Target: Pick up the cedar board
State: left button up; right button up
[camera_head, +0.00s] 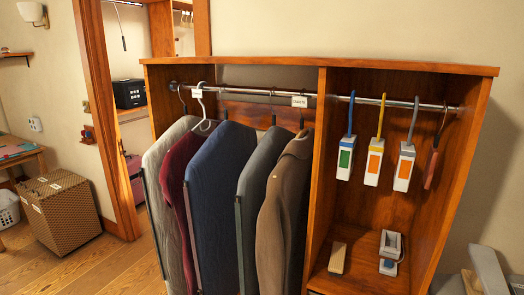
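A flat reddish-brown board (431,168) hangs by a dark hook at the right end of the metal rod, close to the right side wall of the wardrobe; it looks like the cedar board. A smaller pale tan block (337,258) lies on the shelf below, at the left of the same compartment. I cannot tell its material. Neither gripper shows clearly. Grey parts at the lower right corner look like part of my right arm, but no fingertips are visible there.
Several white devices with coloured panels (374,162) hang left of the board. A grey-white device (390,252) stands on the shelf (355,280). Several garments (220,195) fill the left compartment. A patterned box (58,212) stands on the floor at left.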

aim_at(433, 156)
jog(key=l+z, duration=0.5)
jog(key=l, duration=0.95)
jog(key=i, duration=0.05)
